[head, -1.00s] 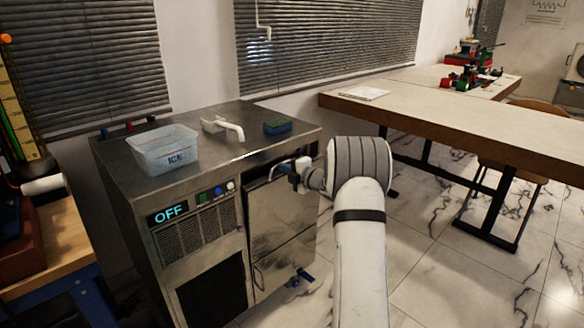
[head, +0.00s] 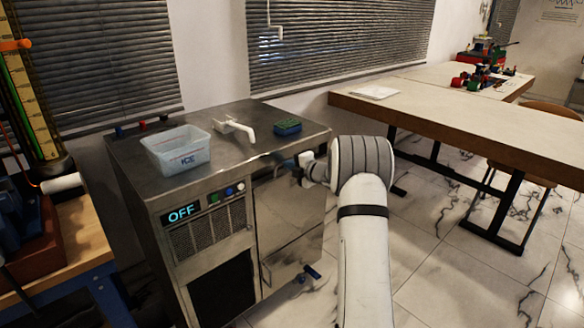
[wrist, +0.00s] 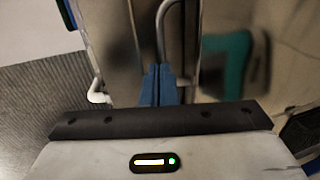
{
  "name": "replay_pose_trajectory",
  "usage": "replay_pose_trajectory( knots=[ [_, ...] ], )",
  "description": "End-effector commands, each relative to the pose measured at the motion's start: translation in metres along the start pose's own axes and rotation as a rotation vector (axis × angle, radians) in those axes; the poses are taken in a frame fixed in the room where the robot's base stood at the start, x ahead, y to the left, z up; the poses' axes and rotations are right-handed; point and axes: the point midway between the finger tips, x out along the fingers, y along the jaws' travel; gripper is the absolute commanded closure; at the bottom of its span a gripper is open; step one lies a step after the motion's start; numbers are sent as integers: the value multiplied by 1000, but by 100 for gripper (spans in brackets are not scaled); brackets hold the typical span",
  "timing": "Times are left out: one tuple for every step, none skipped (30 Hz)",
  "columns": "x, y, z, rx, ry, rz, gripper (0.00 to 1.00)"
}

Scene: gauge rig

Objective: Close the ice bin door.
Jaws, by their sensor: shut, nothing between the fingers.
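The ice bin door (head: 290,225) is the steel panel at the front right of the ice machine (head: 225,200). I cannot tell whether it sits fully flush or slightly ajar. A bent bar handle (wrist: 163,25) shows in the wrist view, close to my gripper's tips. My gripper (head: 300,169) is at the upper part of the door, partly hidden by my wrist in the head view. In the wrist view its blue fingers (wrist: 158,85) are together and hold nothing. Whether they touch the door or handle is unclear.
On the machine's top stand a clear tub marked ICE (head: 177,152), a white tap (head: 235,128) and a blue-green sponge (head: 288,127). A long table (head: 450,115) stands right; a workbench (head: 70,240) stands left. Tiled floor between is open.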

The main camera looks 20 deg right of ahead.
Motion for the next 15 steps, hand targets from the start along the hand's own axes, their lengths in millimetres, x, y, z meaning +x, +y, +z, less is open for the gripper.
replay_pose_trajectory(
  knots=[
    [-9, 0, 2, 1, -2, -2, 100],
    [-14, -1, 2, 1, -1, -3, 100],
    [-21, -2, 2, 1, 1, -5, 100],
    [-30, 0, 2, 2, 0, -6, 100],
    [-38, 0, 2, 3, 0, -7, 100],
    [-48, -1, 2, 3, 0, -7, 100],
    [-55, -2, 2, 3, 0, -8, 100],
    [-62, -2, 2, 3, 0, -8, 100],
    [-71, -3, 2, 4, 0, -8, 100],
    [-77, -3, 2, 3, 0, -8, 100],
    [-83, -4, 2, 2, 0, -9, 100],
    [-90, -4, 2, 2, 0, -9, 100],
    [-95, -4, 2, 2, 1, -9, 100],
    [-99, -4, 2, 2, 1, -9, 100],
    [-104, -5, 2, 3, 1, -10, 100]
  ],
)
